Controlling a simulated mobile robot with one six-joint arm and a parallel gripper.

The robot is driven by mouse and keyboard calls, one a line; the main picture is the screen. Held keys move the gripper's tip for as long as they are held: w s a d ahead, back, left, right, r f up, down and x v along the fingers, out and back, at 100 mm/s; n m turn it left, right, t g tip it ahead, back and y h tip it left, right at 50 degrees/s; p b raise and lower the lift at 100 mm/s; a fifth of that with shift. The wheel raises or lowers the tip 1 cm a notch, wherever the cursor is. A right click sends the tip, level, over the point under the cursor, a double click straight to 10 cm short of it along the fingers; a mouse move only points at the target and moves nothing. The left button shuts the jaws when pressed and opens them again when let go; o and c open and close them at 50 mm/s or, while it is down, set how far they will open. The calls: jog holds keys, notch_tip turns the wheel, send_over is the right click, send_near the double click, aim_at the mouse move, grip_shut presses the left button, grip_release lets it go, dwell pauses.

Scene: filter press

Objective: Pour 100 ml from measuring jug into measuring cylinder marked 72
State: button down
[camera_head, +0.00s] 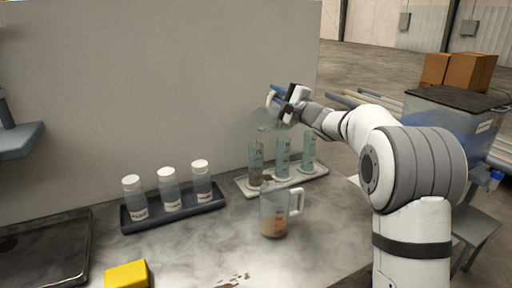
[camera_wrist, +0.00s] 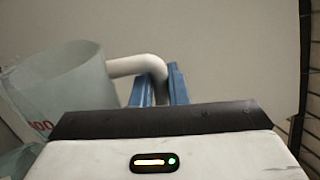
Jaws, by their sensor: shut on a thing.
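My gripper (camera_head: 277,94) is shut on the white handle of a clear measuring jug (camera_head: 265,118), held in the air and tilted above the leftmost cylinder. In the wrist view my blue fingers (camera_wrist: 160,88) close around the handle of this jug (camera_wrist: 60,90), and red print shows on its wall. Three measuring cylinders stand upright in a pale rack: left (camera_head: 255,158), middle (camera_head: 283,158) and right (camera_head: 308,148). Their marks are too small to read, so I cannot tell which is 72. Whether liquid is flowing is unclear.
A second jug (camera_head: 273,213) with brownish contents stands upright on the bench, in front of the rack (camera_head: 314,174). Several white-capped bottles (camera_head: 168,188) stand in a dark tray (camera_head: 187,216) to the left. A yellow block (camera_head: 127,275) and black tray (camera_head: 45,250) lie front left. A wall (camera_head: 150,80) rises behind.

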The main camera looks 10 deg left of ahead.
jog(key=shift+s+a+f+n+g+b, duration=0.25)
jog(key=shift+n+b, duration=0.4)
jog(key=shift+b, duration=0.95)
jog(key=shift+s+a+f+n+g+b, duration=0.15)
jog(key=shift+s+a+n+b, duration=0.4)
jog(key=shift+b, duration=1.05)
